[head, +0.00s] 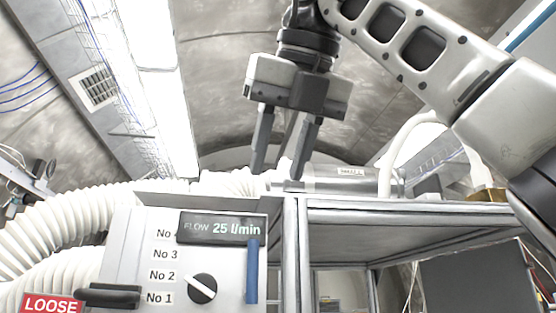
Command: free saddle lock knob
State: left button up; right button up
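My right gripper (278,172) hangs with its fingers pointing down in the upper middle of the head view. Its two dark fingers are apart, and I see nothing clearly held between them. The fingertips are at the left end of a metal cylinder (325,181) with a small label, which lies on top of a metal frame; I cannot tell whether they touch it. No saddle lock knob can be clearly made out. A black-and-white rotary knob (202,288) is on the front panel, beside the No 1 and No 2 labels. My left gripper is not in view.
The grey panel (140,235) has a flow display (222,228) reading 25 l/min, a blue bar (252,272) and a black handle (107,295). A red LOOSE sign (52,304) is at lower left. White ribbed hoses (60,218) curve in from the left. The metal frame (400,212) stands at right.

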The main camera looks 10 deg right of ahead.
aim_at(203, 287)
jog(key=z, duration=0.1)
jog(key=k, duration=1)
jog(key=u, duration=0.1)
